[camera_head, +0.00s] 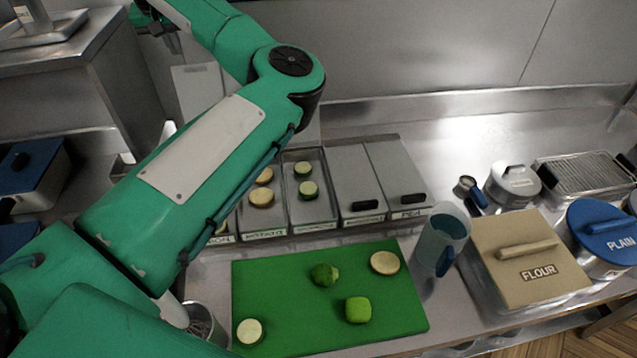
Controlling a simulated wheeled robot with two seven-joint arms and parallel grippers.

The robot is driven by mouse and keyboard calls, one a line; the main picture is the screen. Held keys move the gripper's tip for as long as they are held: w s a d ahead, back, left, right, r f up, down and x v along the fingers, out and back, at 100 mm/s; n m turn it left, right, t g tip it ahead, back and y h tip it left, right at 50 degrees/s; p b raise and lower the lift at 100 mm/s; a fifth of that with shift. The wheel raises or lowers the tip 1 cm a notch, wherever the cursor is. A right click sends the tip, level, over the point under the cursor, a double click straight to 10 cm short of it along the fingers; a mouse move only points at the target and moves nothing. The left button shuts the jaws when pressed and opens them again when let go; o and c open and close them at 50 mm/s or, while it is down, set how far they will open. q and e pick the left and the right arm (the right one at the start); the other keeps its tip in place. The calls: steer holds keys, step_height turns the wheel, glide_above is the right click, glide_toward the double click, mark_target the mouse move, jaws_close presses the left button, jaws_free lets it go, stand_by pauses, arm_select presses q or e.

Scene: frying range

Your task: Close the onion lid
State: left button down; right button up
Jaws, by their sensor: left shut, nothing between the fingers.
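A row of labelled bins stands at the back of the counter. The leftmost bin (222,240), with a label partly hidden and ending in what looks like "ON", is mostly covered by my left arm. A grey lid panel (192,82) stands raised behind the arm; I cannot tell for sure which bin it belongs to. My left gripper (170,36) is at the upper left, above and to the left of the raised panel, small and dark. It is shut and empty, apart from any lid. My right gripper is not in view.
Two open bins hold round slices (261,197) and green-rimmed slices (308,190). Two bins at right have shut lids with black handles (365,206). A green board (290,320) with cut pieces lies in front. A jug (443,235) and flour box (520,255) stand right.

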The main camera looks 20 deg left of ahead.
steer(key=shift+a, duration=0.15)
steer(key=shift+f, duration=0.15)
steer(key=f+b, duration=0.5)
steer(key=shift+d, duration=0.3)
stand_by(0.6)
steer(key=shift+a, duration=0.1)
